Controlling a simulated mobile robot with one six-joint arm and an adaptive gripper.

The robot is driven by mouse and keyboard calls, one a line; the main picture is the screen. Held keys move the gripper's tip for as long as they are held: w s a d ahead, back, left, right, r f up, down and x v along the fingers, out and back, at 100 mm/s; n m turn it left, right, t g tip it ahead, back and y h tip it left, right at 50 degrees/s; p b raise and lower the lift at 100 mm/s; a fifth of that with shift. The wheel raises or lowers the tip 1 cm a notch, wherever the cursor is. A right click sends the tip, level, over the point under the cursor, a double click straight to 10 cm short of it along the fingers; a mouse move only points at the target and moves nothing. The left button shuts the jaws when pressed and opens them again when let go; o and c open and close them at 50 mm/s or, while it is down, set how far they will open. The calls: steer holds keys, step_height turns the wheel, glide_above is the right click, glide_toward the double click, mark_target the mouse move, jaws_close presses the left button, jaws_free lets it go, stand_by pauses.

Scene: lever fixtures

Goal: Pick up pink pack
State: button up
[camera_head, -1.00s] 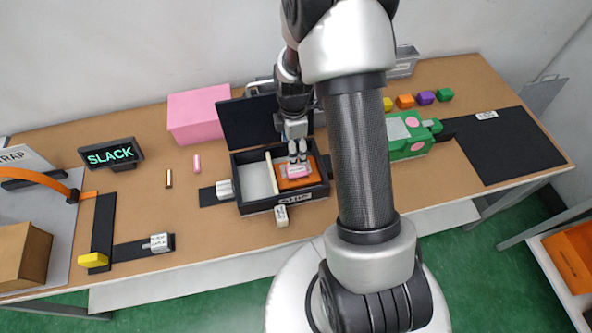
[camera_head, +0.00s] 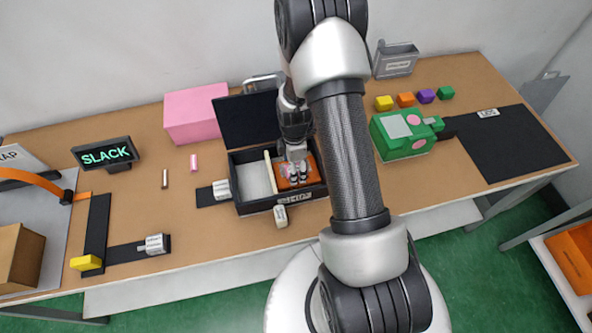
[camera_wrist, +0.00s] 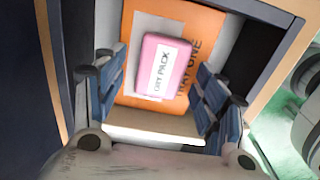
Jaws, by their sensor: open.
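The pink pack (camera_wrist: 161,68) is a small block with a white label. In the wrist view it lies on an orange tray (camera_wrist: 203,24) inside the black box (camera_head: 251,208). My gripper (camera_wrist: 160,95) is open, with one blue-padded finger on each side of the pack's near end. I cannot tell whether the fingers touch it. In the head view my gripper (camera_head: 298,182) reaches down into the right compartment, and its fingers mostly hide the pack.
A light divider (camera_head: 271,173) splits the box, and its left compartment is empty. The black lid (camera_head: 246,121) stands open behind. A pink box (camera_head: 193,115) is at the back left, and a green fixture (camera_head: 405,134) stands to the right.

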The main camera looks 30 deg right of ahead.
steer(key=c, duration=1.1)
steer(key=shift+r, duration=0.15)
